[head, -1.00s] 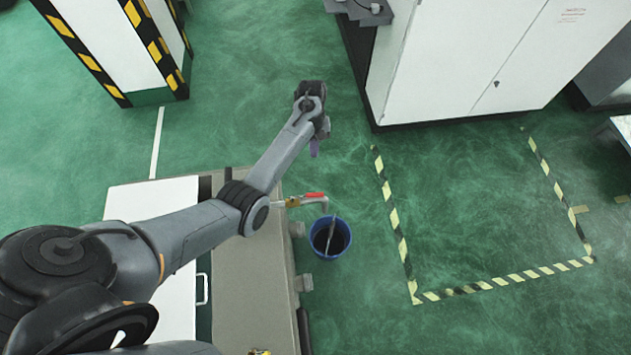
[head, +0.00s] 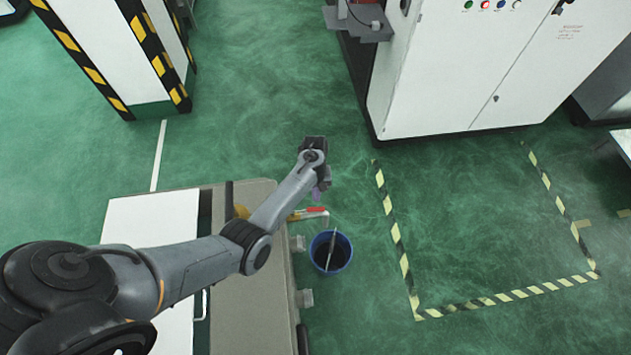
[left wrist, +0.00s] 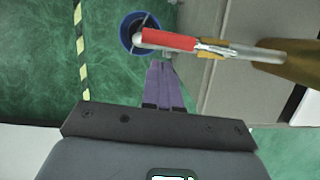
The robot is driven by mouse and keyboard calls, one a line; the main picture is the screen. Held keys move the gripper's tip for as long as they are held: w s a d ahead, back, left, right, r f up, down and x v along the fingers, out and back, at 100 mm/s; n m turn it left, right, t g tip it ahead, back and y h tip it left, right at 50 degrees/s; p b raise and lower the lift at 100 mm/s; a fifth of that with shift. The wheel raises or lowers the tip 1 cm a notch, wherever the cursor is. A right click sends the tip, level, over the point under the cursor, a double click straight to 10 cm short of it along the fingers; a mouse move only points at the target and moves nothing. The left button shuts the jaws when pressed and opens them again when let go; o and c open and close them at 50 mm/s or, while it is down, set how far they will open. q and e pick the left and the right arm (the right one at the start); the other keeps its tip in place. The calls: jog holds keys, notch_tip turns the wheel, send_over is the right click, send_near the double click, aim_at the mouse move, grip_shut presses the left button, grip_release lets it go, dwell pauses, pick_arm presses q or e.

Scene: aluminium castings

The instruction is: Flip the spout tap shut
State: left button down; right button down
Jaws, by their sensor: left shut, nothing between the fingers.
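The spout tap's red lever (head: 317,210) shows just off the right edge of the bench, above the blue bucket (head: 348,258). The forearm hides part of the pipe. My right gripper is not in view.
The bench (head: 243,310) stands under my left arm, with a white panel (head: 150,220) beside it. A white cabinet (head: 450,85) stands at the back right. Green floor right of the bucket is clear, with a black-and-yellow taped outline (head: 398,240).

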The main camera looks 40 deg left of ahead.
pick_arm(q)
jog(key=shift+s+d+f, duration=0.15)
jog(key=shift+s+d, duration=0.3)
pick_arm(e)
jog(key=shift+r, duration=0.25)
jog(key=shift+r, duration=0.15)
pick_arm(q)
jog(key=shift+s+d+m+p, duration=0.1)
jog(key=shift+d+m+p, duration=0.2)
jog(key=shift+p, duration=0.25)
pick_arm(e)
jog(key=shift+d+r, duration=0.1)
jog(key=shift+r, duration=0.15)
pick_arm(q)
jog(key=shift+s+d+m+p, duration=0.15)
jog(key=shift+d+m+p, duration=0.05)
jog(key=shift+m+p, duration=0.25)
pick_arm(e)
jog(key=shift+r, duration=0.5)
